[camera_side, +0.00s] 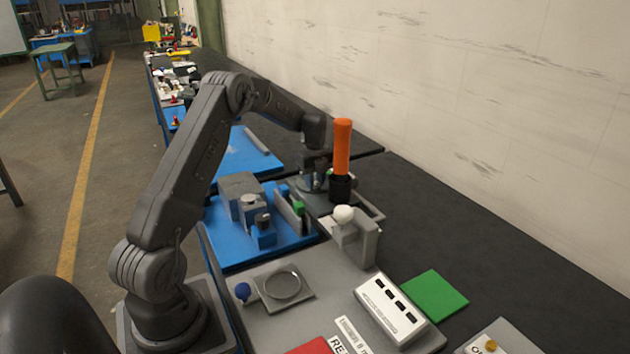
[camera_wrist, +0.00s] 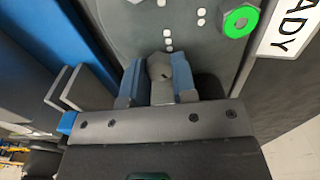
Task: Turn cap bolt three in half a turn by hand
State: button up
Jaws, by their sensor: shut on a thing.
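In the wrist view my gripper (camera_wrist: 157,84) has its two blue jaw pads closed on the sides of a grey bolt head (camera_wrist: 159,68). A short row of three white dots (camera_wrist: 168,41) marks the grey plate (camera_wrist: 125,22) just above this bolt. A green hex piece (camera_wrist: 240,21) with a pale centre sits farther right on the plate, and two white dots (camera_wrist: 201,17) lie to its left. In the side view my gripper (camera_side: 314,184) points down at the work behind the orange handle, and the bolt cannot be made out.
A tool with an orange handle (camera_side: 342,148) stands upright in a black holder close to my gripper. A grey bracket with a white ball (camera_side: 344,214) is in front. A blue fixture plate (camera_side: 230,250) lies left. A READY label (camera_wrist: 289,27) lies right in the wrist view.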

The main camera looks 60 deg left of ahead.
jog(key=shift+w+r+m, duration=0.1)
jog(key=shift+r+m, duration=0.15)
jog(key=shift+m, duration=0.85)
jog(key=o, duration=0.9)
jog(key=shift+f, duration=0.15)
notch_tip(320, 180, up, 14)
jog(key=shift+f, duration=0.1)
jog(key=shift+s, duration=0.2)
